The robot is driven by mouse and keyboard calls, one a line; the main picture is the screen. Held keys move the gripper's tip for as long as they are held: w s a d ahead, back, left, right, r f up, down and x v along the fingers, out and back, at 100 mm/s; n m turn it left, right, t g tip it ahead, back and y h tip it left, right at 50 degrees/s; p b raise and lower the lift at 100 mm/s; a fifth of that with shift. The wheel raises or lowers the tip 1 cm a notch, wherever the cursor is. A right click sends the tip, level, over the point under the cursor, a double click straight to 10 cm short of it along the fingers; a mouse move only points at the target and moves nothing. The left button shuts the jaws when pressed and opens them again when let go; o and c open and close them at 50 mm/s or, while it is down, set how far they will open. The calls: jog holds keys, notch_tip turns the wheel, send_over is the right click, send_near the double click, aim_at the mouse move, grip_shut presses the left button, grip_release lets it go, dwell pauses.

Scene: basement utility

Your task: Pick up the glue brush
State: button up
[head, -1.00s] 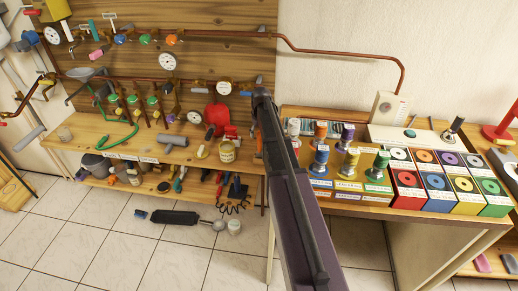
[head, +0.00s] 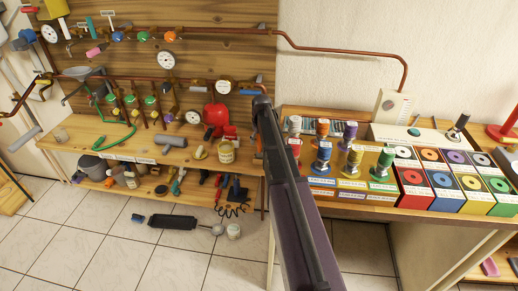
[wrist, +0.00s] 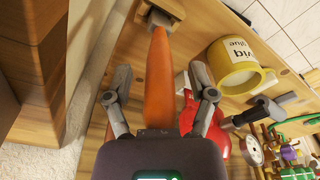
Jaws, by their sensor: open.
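The glue brush (wrist: 159,75) has a tapered orange handle and a pale, blocky end at the top of the wrist view. My gripper (wrist: 160,86) is open, with one finger on each side of the orange handle. Gaps show between the handle and both fingers. The handle's lower end is hidden behind my gripper's body. In the head view my arm covers most of the spot, and I cannot make out the gripper's fingers there.
A yellow glue can (wrist: 236,66) stands right of my gripper; it also shows on the wooden bench (head: 225,152). A red object (wrist: 220,128) is close behind the right finger. A wooden pipe board (head: 200,40) rises behind the bench. Spools and coloured boxes (head: 435,185) fill the right table.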

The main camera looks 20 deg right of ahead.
dwell(0.3)
grip_shut()
jog(key=shift+r, duration=0.15)
notch_tip(320, 180, up, 10)
jog(key=p, duration=1)
dwell(0.8)
